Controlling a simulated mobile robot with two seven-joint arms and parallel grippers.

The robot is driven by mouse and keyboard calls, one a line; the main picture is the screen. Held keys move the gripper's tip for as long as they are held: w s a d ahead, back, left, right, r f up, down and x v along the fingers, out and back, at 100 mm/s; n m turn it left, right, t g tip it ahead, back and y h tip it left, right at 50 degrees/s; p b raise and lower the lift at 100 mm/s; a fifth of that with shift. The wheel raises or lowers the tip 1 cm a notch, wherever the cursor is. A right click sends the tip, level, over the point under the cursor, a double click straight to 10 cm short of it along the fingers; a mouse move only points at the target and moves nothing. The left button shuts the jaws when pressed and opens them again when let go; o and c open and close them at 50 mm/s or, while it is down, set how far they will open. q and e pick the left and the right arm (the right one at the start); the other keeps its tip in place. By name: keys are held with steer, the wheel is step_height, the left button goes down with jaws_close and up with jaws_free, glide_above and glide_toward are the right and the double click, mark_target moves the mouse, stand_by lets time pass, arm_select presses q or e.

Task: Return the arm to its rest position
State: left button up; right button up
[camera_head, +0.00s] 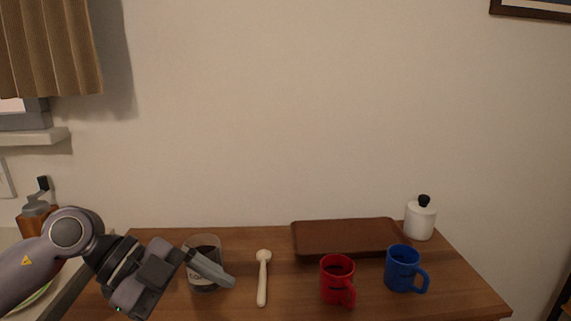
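My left gripper (222,278) reaches in from the left with its fingers pointing right and slightly down. It overlaps the front of a clear glass jar (204,245) with dark contents and a pale label. I cannot tell whether the fingers touch the jar, or whether they are open or shut. A pale wooden spoon (263,280) lies just right of the gripper on the wooden table (230,308). My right gripper is not in view.
A red mug (337,279) and a blue mug (402,269) stand at the right. Behind them are a brown tray (345,238) and a white jar (420,220) with a black knob. The air above the table is clear.

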arm_select(q)
steer(key=d+r+n+t+h, duration=0.4)
steer(key=d+r+t+h, duration=0.2)
steer(key=r+t+h, duration=0.35)
steer(key=w+a+f+n+t+y, duration=0.4)
steer(key=a+f+n+t+y, duration=0.65)
steer(key=n+y, duration=0.7)
steer(key=s+a+f+g+y, duration=0.25)
steer(key=s+f+g, duration=0.2)
steer(key=f, duration=0.35)
steer(key=s+a+f+g+y, duration=0.1)
steer(key=s+a+f+g, duration=0.3)
steer(key=f, duration=0.4)
steer(key=s+d+f+g+h, duration=0.1)
steer(key=s+f+g, duration=0.25)
steer(key=s, duration=0.35)
steer(key=s+f+g, duration=0.3)
steer(key=s+g, duration=0.1)
steer(key=s, duration=0.2)
steer(key=w+d+f+m+t+h+p, duration=0.1)
steer(key=w+d+f+t+h+p, duration=0.1)
steer(key=w+d+f+t+p, duration=0.1)
steer(key=shift+w+f+t+p, duration=0.5)
steer(key=shift+w+f+t, duration=0.85)
steer(key=shift+t, duration=0.35)
